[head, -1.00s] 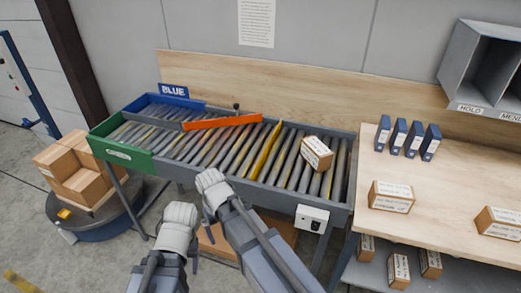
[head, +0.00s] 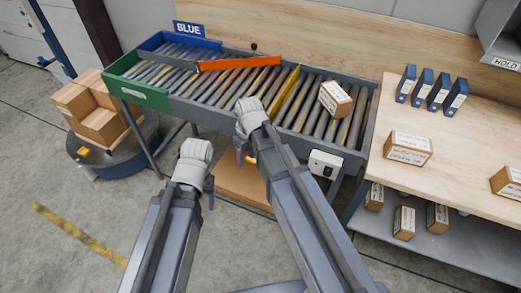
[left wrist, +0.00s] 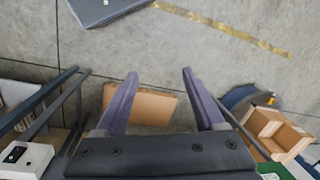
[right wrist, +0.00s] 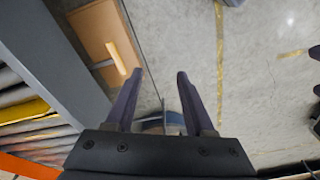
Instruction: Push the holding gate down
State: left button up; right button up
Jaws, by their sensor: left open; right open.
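The yellow gate plate (head: 286,98) stands up across the rollers of the conveyor, left of a small labelled carton (head: 335,98). Its yellow edge also shows at the left of the right wrist view (right wrist: 22,112). My right gripper (head: 243,153) is open and empty beside the conveyor's front rail, apart from the plate. A short yellow bar (right wrist: 117,58) shows beyond its fingers, below the rail; I cannot tell what it belongs to. My left gripper (head: 210,190) is open and empty, lower and farther left, over the floor.
An orange bar (head: 238,63) with a black knob lies across the rollers. The conveyor has a green end (head: 140,94) and a BLUE sign (head: 188,29). A control box (head: 325,164) hangs on the front rail.

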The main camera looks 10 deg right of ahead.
pick_arm(q)
jog(key=shift+w+d+f+m+h+b, duration=0.15)
jog(key=shift+d+f+b, duration=0.15)
jog(key=shift+f, duration=0.2)
jog(key=shift+s+d+f+m+h+b, duration=0.1)
jog(key=shift+d+f+m+h+b, duration=0.1)
jog(key=shift+f+b, duration=0.25)
pick_arm(e)
jog(key=w+d+n, duration=0.1)
jog(key=w+d, duration=0.1)
jog(key=w+d+n+t+y, duration=0.1)
jog(key=w+d, duration=0.1)
jog(key=w+d+f+n+t, duration=0.1)
jog(key=w+d+n, duration=0.1)
jog(key=d, duration=0.1)
jog(key=shift+w, duration=0.4)
grip_shut()
jog(key=b, duration=1.2)
send_near(255, 161)
jog(key=x, duration=0.5)
jog(key=shift+a+f, duration=0.1)
jog(key=shift+a, duration=0.1)
pick_arm(q)
notch_tip(255, 161, down, 14)
jog(key=b, duration=0.1)
jog(key=shift+r, duration=0.25)
pick_arm(e)
jog(key=shift+w+d+f, duration=0.1)
jog(key=shift+f, duration=0.45)
